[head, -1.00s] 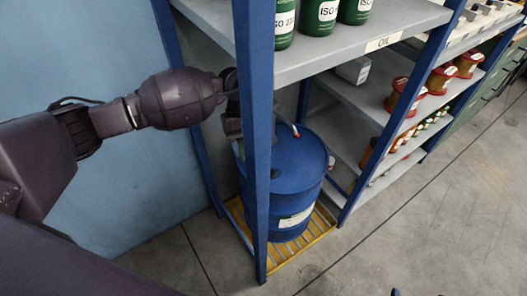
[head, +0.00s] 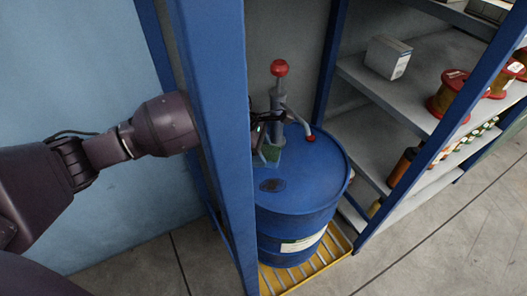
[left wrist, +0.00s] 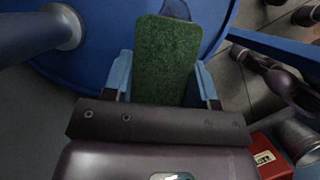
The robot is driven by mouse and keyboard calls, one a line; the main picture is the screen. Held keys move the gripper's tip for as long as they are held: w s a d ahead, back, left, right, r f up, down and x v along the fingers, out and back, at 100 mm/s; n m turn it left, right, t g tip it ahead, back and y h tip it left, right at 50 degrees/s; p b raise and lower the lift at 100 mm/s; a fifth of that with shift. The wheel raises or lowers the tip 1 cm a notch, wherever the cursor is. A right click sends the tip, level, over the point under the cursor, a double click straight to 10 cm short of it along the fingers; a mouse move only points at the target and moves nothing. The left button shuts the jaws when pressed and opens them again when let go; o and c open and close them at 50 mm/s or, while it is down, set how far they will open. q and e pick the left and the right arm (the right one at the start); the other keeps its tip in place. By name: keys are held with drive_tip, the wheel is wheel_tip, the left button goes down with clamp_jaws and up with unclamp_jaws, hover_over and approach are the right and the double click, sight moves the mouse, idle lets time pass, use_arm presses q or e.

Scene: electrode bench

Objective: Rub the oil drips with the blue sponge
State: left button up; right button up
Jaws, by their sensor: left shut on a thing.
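My left gripper (head: 268,142) is over the top of the blue drum (head: 318,190), behind the blue shelf post and beside the pump. It is shut on the sponge, whose green rough face (left wrist: 168,55) fills the space between the fingers in the left wrist view. A bit of that green (head: 271,153) shows below the fingers in the head view. Light blue shows along both sides of the green face; I cannot tell whether it is sponge or finger. A dark oil patch (head: 272,185) lies on the drum top, just in front of the sponge. I cannot tell whether the sponge touches the drum.
A pump with a red knob (head: 279,68) stands on the drum. A blue shelf post (head: 215,130) rises between my left arm and the drum. The drum stands on a yellow grate (head: 335,247). Shelves with a white box (head: 388,57) and red spools (head: 447,93) are right.

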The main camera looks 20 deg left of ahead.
use_arm(q)
drive_tip(key=shift+s+f+b, duration=0.1)
drive_tip(key=shift+f+b, duration=0.35)
drive_tip(key=shift+f, duration=0.6)
wheel_tip(320, 180, down, 2)
drive_tip(key=shift+f+b, duration=0.25)
drive_tip(key=shift+b, duration=0.35)
drive_tip(key=shift+f+b, duration=0.4)
drive_tip(key=shift+f, duration=0.25)
use_arm(e)
drive_tip(key=shift+w+a+f+n, duration=0.2)
drive_tip(key=shift+f+n, duration=0.1)
